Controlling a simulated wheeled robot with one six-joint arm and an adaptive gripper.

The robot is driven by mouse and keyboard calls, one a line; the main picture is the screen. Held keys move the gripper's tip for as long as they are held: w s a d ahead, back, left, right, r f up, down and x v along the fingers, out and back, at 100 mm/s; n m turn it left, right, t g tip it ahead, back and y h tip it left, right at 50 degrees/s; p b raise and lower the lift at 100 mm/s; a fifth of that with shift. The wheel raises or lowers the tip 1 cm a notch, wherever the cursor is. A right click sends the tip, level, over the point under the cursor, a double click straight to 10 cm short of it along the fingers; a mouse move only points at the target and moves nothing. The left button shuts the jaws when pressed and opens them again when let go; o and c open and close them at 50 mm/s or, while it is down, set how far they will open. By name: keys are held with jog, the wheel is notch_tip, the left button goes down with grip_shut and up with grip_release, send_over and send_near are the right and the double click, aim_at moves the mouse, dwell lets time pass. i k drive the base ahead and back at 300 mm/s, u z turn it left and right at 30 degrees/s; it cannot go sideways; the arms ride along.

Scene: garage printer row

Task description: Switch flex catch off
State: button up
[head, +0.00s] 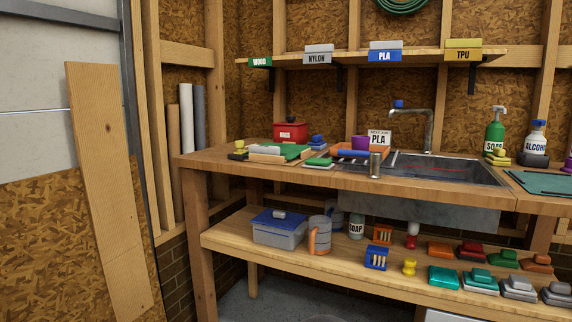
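No thing in the head view can be made out as the flex catch, and no label with that name shows. My gripper is not in view. The shelf labels that I can read are WOOD (260,62), NYLON (317,58), PLA (384,56) and TPU (463,50). A second PLA sign (378,138) stands on the bench behind an orange tray with a purple item.
A wooden bench (225,160) with a metal sink (460,172) runs along the wall. Its lower shelf (225,240) holds a lidded grey box (280,232) and several small coloured items. A tall plank (108,190) leans at left.

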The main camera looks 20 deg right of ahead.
aim_at(238, 145)
jog(key=u, duration=0.45)
jog(key=k, duration=0.25)
jog(key=z, duration=1.35)
jog(key=i, duration=1.7)
jog(key=u, duration=0.75)
